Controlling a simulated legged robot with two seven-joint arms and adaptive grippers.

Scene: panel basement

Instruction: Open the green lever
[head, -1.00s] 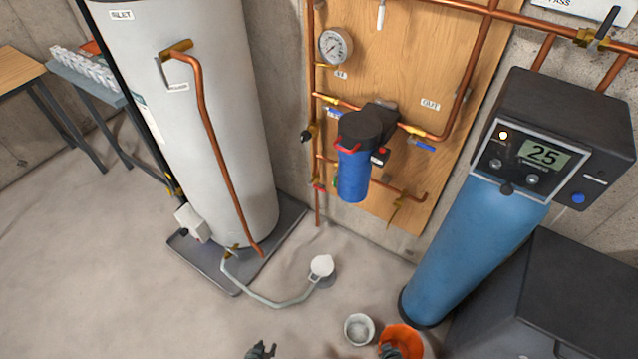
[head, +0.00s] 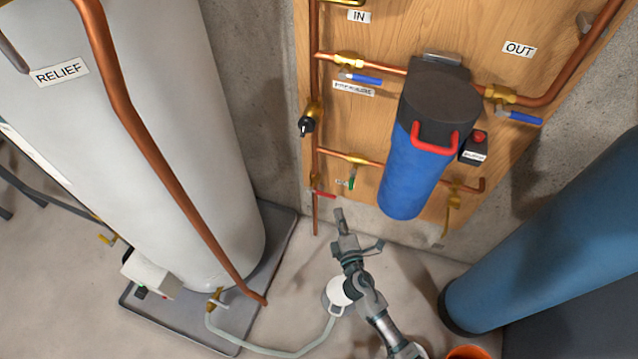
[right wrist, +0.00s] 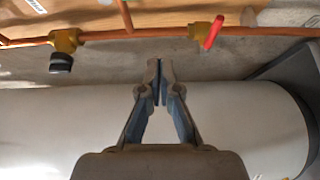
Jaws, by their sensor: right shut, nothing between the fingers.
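The green lever (head: 351,183) is small and hangs down below a brass valve (head: 356,158) on the lower copper pipe, left of the blue filter housing (head: 405,185). It stands across the pipe's run. My right gripper (head: 340,213) is in front of the board, just below and slightly left of the lever, apart from it in the picture. Its fingers are shut and empty, also in the right wrist view (right wrist: 160,68). I cannot make out the green lever in the right wrist view. My left gripper is not in view.
A red lever (head: 323,195) sits left of the green one; it also shows in the right wrist view (right wrist: 213,33). A black-capped fitting (head: 307,122) is above it. The white tank (head: 190,130) stands left, a blue cylinder (head: 550,240) right. A white drain cup (head: 338,290) is on the floor.

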